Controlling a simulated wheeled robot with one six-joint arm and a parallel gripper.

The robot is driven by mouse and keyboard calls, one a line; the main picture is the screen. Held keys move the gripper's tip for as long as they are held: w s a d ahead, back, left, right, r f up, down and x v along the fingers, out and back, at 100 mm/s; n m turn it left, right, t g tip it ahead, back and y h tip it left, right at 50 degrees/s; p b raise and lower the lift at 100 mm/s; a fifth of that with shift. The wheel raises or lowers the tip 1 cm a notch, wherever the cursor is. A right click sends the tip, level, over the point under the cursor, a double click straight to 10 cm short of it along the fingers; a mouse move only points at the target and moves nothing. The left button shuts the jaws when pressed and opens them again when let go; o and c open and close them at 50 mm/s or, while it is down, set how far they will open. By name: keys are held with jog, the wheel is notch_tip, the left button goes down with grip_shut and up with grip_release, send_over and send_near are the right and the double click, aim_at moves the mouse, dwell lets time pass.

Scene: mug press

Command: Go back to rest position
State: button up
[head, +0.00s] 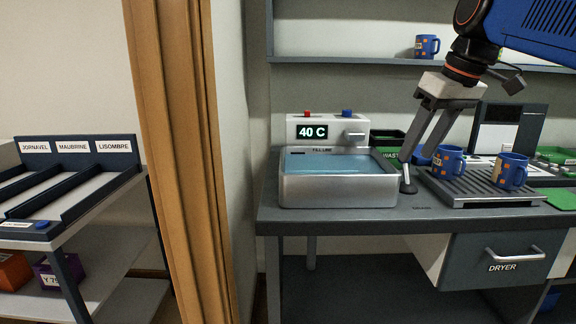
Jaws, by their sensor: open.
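My gripper (416,172) hangs down over the counter at the right of the head view, just left of the ribbed rack (474,195). Its fingers are open, and I see nothing held between them. A blue mug with orange spots (448,160) stands on the rack, just right of the fingers. A second such mug (511,171) stands farther right on the same rack. A third (427,46) stands on the wall shelf, left of my arm. Part of a blue thing behind the fingers is hidden.
A water basin (338,191) with a 40 C display (313,132) stands on the counter left of my gripper. A waste bin (388,140) is behind. A wooden post (178,150) separates the labelled rack (75,165) at far left. A dryer drawer (510,263) sits below the counter.

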jog(key=s+f+m, duration=0.1)
jog(key=s+f, duration=0.5)
jog(key=f, duration=0.4)
jog(key=s+d+f+m+h, duration=0.1)
jog(key=s+f+m, duration=0.1)
jog(key=s+f, duration=0.4)
jog(key=s+d+f+m+t+h, duration=0.1)
jog(key=s+f, duration=0.5)
jog(key=f, duration=0.9)
jog(key=shift+s+f+m, duration=0.15)
jog(key=shift+f+m, duration=0.05)
jog(key=shift+m, duration=0.3)
